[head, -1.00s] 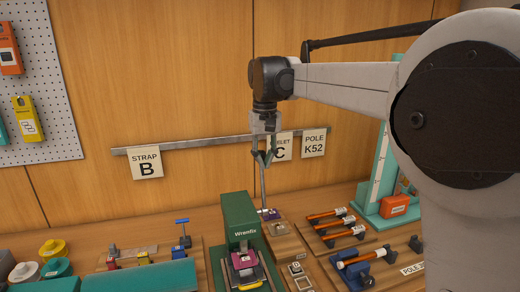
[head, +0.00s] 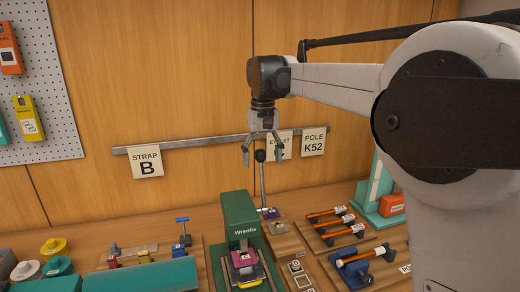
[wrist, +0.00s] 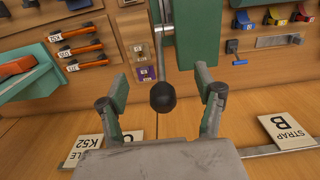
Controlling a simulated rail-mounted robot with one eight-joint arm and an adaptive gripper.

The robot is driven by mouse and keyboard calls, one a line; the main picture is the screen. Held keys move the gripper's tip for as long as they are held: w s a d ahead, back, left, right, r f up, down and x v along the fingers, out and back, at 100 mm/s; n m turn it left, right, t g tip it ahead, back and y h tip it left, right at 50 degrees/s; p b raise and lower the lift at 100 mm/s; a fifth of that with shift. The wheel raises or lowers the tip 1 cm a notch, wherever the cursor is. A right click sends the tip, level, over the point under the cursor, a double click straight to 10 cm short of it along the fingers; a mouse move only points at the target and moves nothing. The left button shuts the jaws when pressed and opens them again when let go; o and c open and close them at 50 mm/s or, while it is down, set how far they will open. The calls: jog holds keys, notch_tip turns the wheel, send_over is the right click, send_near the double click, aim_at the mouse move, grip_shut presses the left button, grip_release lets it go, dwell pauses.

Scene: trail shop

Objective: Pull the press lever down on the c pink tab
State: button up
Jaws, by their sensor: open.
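The green Wrenfix press (head: 239,222) stands on the bench. A pink tab (head: 243,259) lies in its bed at the front. The press lever is a thin upright rod with a dark knob (head: 260,156) at its top. In the wrist view the black knob (wrist: 162,97) lies between the spread fingers, with clear gaps on both sides. My gripper (head: 264,159) is open and empty around the knob, pointing down. Its fingers also show in the wrist view (wrist: 161,82). Whether the knob is level with the fingertips I cannot tell exactly.
A metal wall rail (head: 200,144) with label cards runs behind the gripper. Racks of orange-handled tools (head: 335,225) stand right of the press. A strap fixture with a blue clamp (head: 183,238) is on its left. The air around the gripper is clear.

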aim_at(263, 176)
jog(key=shift+o, duration=1.4)
jog(key=shift+w+f, duration=0.1)
jog(key=shift+w, duration=0.05)
jog(key=o, duration=0.4)
jog(key=shift+c, duration=0.2)
notch_tip(263, 176, up, 7)
jog(key=p, duration=0.4)
